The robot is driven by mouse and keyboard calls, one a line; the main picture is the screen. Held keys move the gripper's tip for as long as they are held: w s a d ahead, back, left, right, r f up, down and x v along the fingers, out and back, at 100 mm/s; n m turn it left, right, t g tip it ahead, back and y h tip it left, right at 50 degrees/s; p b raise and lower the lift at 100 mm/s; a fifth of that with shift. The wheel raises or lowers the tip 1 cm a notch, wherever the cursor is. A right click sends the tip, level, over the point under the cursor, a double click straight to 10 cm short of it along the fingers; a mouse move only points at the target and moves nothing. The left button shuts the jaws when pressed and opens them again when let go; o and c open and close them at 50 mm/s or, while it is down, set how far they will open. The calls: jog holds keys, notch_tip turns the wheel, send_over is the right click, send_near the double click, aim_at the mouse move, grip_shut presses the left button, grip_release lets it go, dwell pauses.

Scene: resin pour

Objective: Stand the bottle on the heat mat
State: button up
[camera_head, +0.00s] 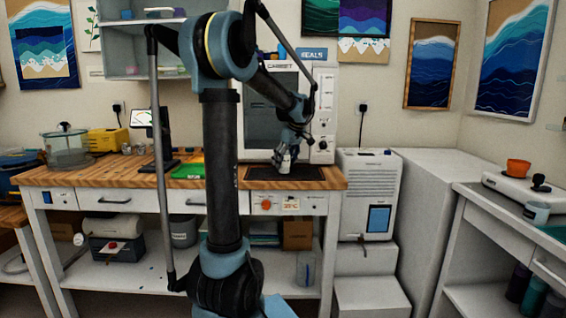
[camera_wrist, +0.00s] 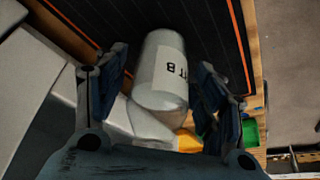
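The bottle (camera_head: 284,162) is a small pale cylinder below my gripper (camera_head: 289,147) at the heat mat (camera_head: 310,174). In the wrist view the bottle (camera_wrist: 160,60) is grey-white with a label ending in "T B". It lies between the two fingers of my gripper (camera_wrist: 162,85), with narrow dark gaps showing on both sides, so the fingers look open around it. The heat mat (camera_wrist: 215,30) is dark with an orange edge and shows behind the bottle. I cannot tell whether the bottle's base touches the mat.
A white cabinet (camera_head: 324,90) stands behind the mat on the wooden bench (camera_head: 120,176). A green sheet (camera_head: 188,171) and a small screen (camera_head: 142,117) are to the left. A white machine (camera_head: 370,190) stands at the bench's right end. A yellow box (camera_head: 108,139) sits farther left.

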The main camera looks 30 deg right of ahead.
jog(key=v, duration=1.2)
dwell(0.6)
